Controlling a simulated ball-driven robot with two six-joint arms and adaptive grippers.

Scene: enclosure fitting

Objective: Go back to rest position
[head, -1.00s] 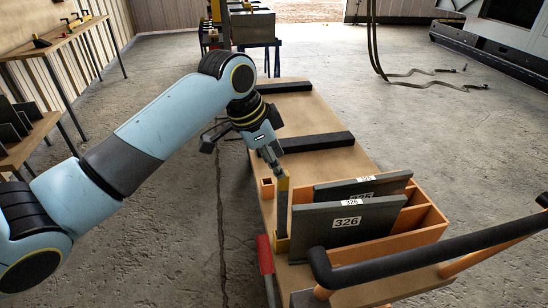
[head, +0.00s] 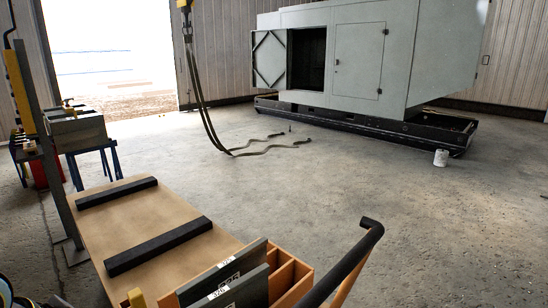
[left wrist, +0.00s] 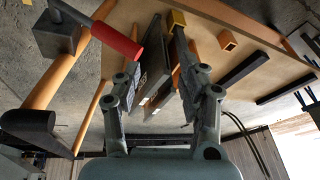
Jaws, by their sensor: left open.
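My left gripper (left wrist: 165,88) is open in the left wrist view, its two fingers spread apart. In the head view only a bit of my left arm shows at the bottom-left corner. Its gripper is outside that view. My right gripper is in neither view.
The cart (head: 185,258) carries black bars (head: 160,245), numbered panels (head: 236,290) and an orange rack (head: 290,272). Its black handle (head: 350,258) rises at right. A grey enclosure (head: 360,55) with an open door stands behind. Hanging straps (head: 205,115) reach open floor.

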